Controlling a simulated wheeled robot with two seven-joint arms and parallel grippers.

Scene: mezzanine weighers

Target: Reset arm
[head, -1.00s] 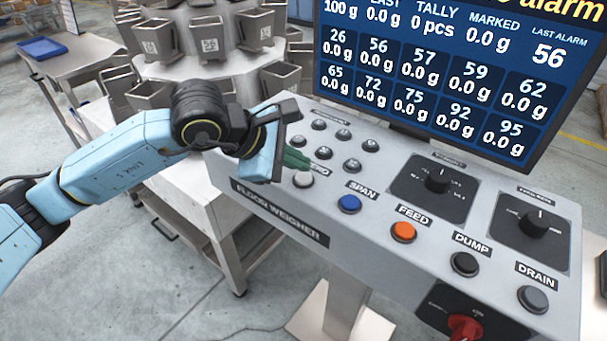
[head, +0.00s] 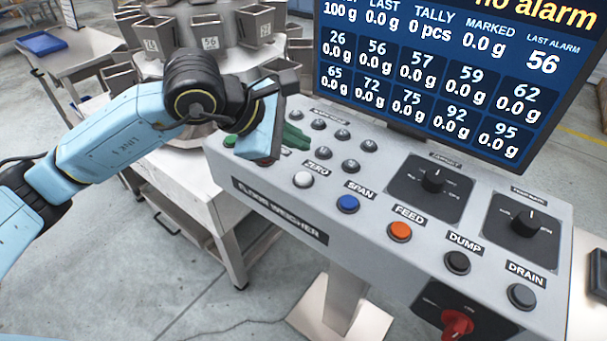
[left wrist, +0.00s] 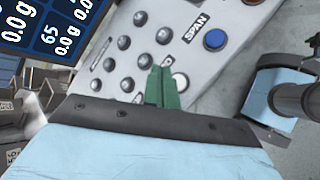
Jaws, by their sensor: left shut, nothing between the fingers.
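My left arm comes in from the left in the head view. Its gripper (head: 297,138) is over the left end of the grey control panel (head: 400,188), with green fingers near the small dark buttons. In the left wrist view the green fingers (left wrist: 162,88) are together with nothing between them, beside the white ZERO button (left wrist: 181,81). I cannot tell whether they touch the panel. The ZERO button (head: 303,180) is uncovered in the head view. A green button (head: 230,141) shows left of the gripper.
The screen (head: 455,75) stands behind the panel and reads "no alarm". The panel also carries the blue SPAN (head: 348,204), orange FEED (head: 400,231), DUMP (head: 457,262) and DRAIN (head: 522,296) buttons, and a red knob (head: 457,325). Metal buckets (head: 210,35) stand behind my arm.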

